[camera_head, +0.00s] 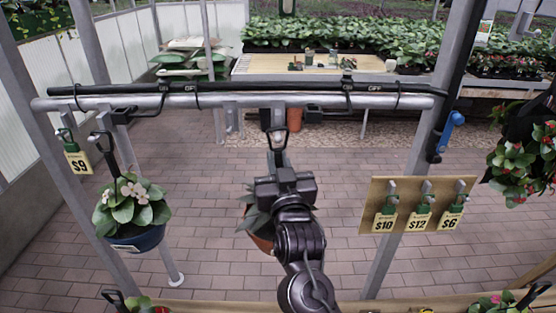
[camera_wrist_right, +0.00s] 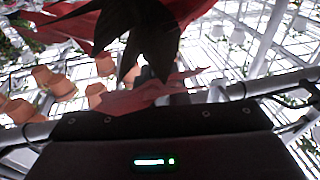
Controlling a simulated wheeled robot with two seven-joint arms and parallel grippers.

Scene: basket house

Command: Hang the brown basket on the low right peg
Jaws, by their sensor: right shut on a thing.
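The brown basket (camera_head: 262,243) shows as a small terracotta-brown patch with leaves beside it, mostly hidden behind my right gripper and arm. My right gripper (camera_head: 277,172) is shut, and I take the held thing to be this basket's hanger. A dark hanger top (camera_head: 276,139) rises above the gripper, just below the grey horizontal bar (camera_head: 260,101). I cannot tell if it touches a peg. A peg with a black hook (camera_head: 322,113) is on the bar to the right of the hanger. In the wrist view, red and dark leaves (camera_wrist_right: 150,45) fill the top. My left gripper is not in view.
A blue basket with white flowers (camera_head: 138,237) hangs at the left beside a $9 tag (camera_head: 77,162). A board with price tags (camera_head: 376,190) stands at the right. A red-flowered plant (camera_head: 525,165) hangs at the right edge. Posts flank the bar; brick floor lies open behind.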

